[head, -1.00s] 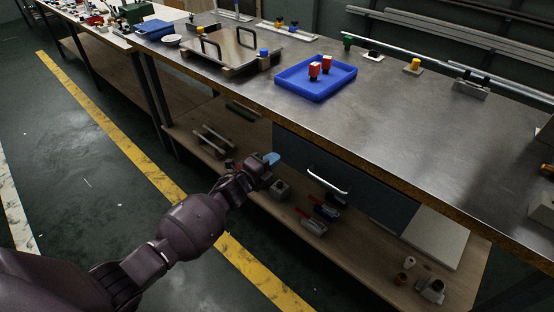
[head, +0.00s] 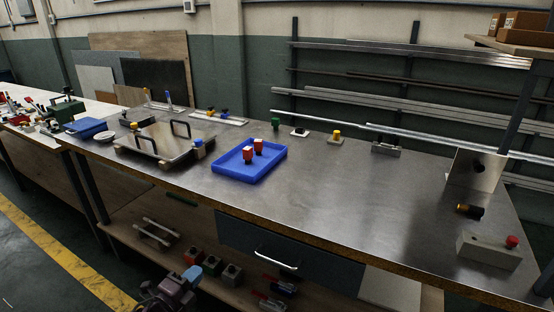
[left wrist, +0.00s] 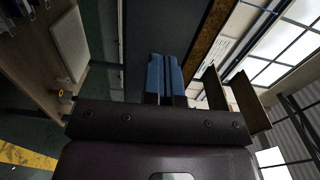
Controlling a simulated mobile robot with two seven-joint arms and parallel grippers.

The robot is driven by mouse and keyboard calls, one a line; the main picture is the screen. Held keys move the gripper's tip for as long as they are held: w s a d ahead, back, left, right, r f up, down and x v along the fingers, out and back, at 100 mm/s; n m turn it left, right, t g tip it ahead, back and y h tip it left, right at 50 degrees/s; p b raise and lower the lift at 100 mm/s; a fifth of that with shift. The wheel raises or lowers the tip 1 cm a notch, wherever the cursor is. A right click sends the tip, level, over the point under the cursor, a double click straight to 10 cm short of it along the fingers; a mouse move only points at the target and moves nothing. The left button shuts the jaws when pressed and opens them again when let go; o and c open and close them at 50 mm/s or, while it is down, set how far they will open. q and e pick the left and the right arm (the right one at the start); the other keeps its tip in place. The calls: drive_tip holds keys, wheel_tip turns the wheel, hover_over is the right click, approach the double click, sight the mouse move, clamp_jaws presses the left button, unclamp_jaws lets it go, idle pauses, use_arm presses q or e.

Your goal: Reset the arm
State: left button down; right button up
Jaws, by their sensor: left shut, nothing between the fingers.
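My left gripper (head: 182,280) shows at the bottom edge of the head view, low in front of the workbench (head: 370,205) and beside its lower shelf. Its blue fingers also show in the left wrist view (left wrist: 165,76), pressed together with nothing between them. Most of my left arm is below the picture. My right gripper is in neither view.
On the bench a blue tray (head: 238,179) holds two red pieces; a metal plate with black handles (head: 165,146) lies left of it. A red-button box (head: 489,250) sits at right. A drawer (head: 320,258) hangs underneath. Floor at left is clear.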

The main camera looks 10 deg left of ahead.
use_arm(q)
drive_tip(key=s+n+g+y+p, duration=0.5)
drive_tip(key=s+n, duration=1.5)
drive_tip(key=s, duration=1.2)
drive_tip(key=shift+d+f+n+g+y, duration=0.3)
drive_tip(key=shift+d+n+g+y, duration=0.1)
drive_tip(key=shift+g+y, duration=0.15)
drive_tip(key=shift+w, duration=0.1)
